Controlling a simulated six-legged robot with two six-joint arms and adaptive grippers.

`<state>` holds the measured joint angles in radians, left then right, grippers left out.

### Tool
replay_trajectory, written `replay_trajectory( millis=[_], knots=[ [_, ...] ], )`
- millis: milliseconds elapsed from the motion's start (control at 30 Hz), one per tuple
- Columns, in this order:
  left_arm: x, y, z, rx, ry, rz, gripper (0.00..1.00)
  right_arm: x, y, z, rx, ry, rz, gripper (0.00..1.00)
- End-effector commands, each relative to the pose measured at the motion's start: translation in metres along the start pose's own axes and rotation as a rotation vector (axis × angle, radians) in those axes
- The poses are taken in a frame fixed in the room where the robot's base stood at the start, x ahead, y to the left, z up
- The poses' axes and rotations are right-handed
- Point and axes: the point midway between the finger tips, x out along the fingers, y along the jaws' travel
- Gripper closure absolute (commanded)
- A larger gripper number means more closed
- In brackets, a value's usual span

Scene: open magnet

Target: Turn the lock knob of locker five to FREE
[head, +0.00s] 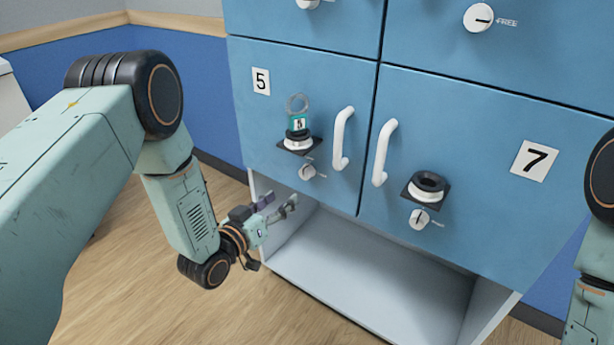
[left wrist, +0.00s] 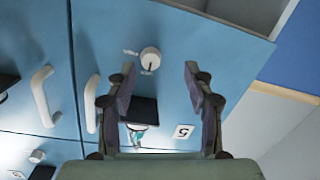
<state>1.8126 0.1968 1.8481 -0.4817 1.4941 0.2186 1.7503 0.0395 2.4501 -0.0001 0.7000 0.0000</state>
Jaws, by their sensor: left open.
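Locker five (head: 262,130) is a blue door with a "5" label, which also shows in the left wrist view (left wrist: 183,131). My left gripper (head: 292,203) is open and empty, below and in front of the knob. In the left wrist view its fingertips (left wrist: 158,70) stand on either side of the knob, apart from it. My right gripper is out of view.
Locker seven (head: 480,150) adjoins on the right, with a white handle (head: 384,152), a bracket with a black-topped white piece (head: 428,187) and its own knob (head: 419,219). Locker five's handle (head: 342,138) stands out right of its knob. An open bay (head: 360,275) lies below.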

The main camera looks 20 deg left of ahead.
Motion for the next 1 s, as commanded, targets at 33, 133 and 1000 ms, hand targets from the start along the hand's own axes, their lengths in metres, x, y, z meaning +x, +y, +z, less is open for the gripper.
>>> replay_trajectory(
  millis=[33,133,1000],
  knots=[
    [0.001,0.003,-0.007,-0.007,0.028,0.015,0.48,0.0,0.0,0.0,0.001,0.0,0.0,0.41],
    [0.0,0.006,-0.016,-0.02,0.068,0.035,0.48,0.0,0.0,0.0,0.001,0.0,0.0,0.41],
    [0.076,0.007,-0.026,-0.034,0.084,0.036,0.48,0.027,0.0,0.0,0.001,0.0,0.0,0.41]
  ],
)
